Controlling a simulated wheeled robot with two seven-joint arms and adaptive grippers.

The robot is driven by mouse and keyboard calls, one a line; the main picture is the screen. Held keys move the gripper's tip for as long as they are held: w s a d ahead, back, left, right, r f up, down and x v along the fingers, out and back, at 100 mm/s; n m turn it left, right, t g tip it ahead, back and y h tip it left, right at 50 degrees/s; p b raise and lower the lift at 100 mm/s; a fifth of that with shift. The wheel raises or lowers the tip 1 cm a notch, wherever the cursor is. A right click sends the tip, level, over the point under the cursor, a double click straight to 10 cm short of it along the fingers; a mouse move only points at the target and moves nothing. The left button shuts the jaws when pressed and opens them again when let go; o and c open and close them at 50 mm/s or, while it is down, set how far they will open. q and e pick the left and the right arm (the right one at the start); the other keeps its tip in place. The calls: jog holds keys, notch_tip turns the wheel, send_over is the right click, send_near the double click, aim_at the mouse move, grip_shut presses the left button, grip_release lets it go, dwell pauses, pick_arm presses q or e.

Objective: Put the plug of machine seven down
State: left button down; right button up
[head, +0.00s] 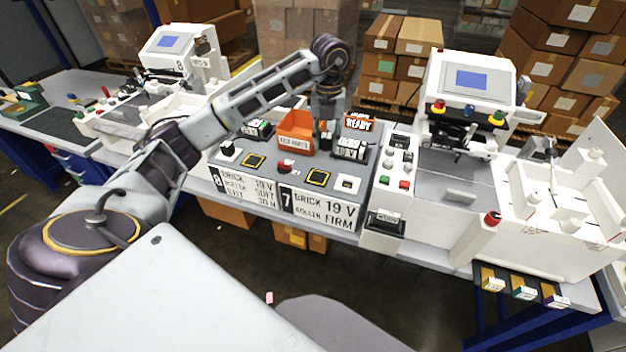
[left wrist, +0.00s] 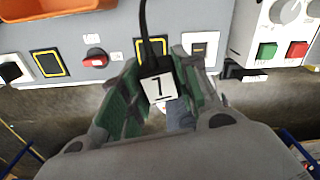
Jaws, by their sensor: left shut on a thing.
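My left gripper (left wrist: 158,92) is shut on a white plug marked 7 (left wrist: 158,86), held between its green-padded fingers. A black cable (left wrist: 146,22) runs up from the plug. Behind it is the grey panel, with a yellow-edged black square (head: 318,177) partly hidden by the plug and cable in the left wrist view. A white socket plate (head: 347,184) is to the right of that square. In the head view my left gripper (head: 326,135) points down beside the orange bin; the plug is too small to make out there. My right gripper is not in view.
The orange bin (head: 296,132) stands at the back of the panel. A red switch (head: 286,166) and a second yellow-edged square (head: 254,161) lie to the left. Machine seven's white body (head: 465,80) is further right, with green and red buttons (left wrist: 267,50).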

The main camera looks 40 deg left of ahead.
pick_arm(q)
jog(key=shift+s+a+f+m, duration=0.15)
jog(key=shift+s+a+m, duration=0.25)
jog(key=shift+s+a, duration=0.25)
jog(key=shift+s+m, duration=0.25)
jog(key=shift+m, duration=0.35)
jog(key=shift+m, duration=0.3)
jog(key=shift+f, duration=0.1)
jog(key=shift+f+p, duration=0.3)
jog(key=shift+f, duration=2.75)
jog(key=shift+f, duration=1.85)
jog(key=shift+f, duration=0.1)
